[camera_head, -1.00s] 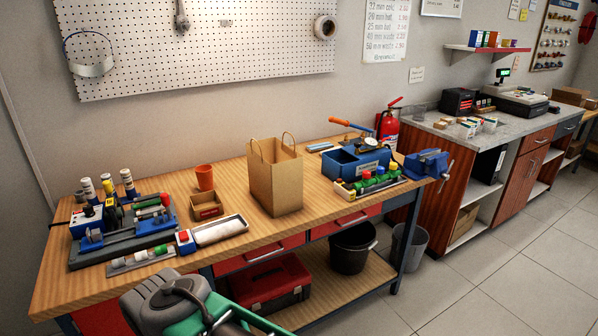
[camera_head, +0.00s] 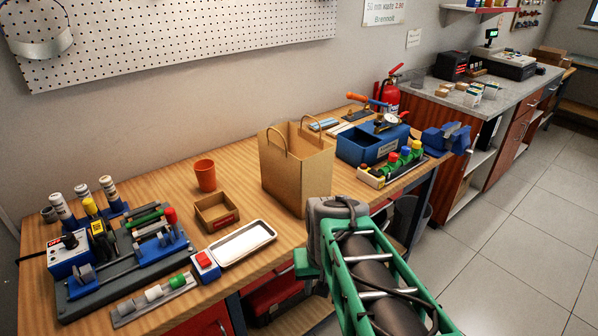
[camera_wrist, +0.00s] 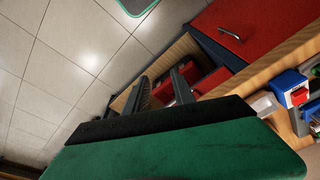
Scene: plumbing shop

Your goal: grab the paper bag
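The brown paper bag (camera_head: 290,175) stands upright and open-topped on the wooden workbench (camera_head: 150,200) in the head view, with two loop handles at its top. My arm rises from the lower right, its grey joint in front of the bag's lower right corner. In the wrist view, my gripper (camera_wrist: 162,88) shows two dark fingers apart with nothing between them. It points toward the bench's red drawers and the floor. The bag is not visible in the wrist view, and the fingertips cannot be made out in the head view.
Left of the bag are an orange cup (camera_head: 205,176), a small cardboard box (camera_head: 217,213) and a white tray (camera_head: 242,243). A blue toolbox (camera_head: 372,145) and a rack of colored valves (camera_head: 392,168) stand to its right. A blue vise (camera_head: 446,138) sits at the bench's right end.

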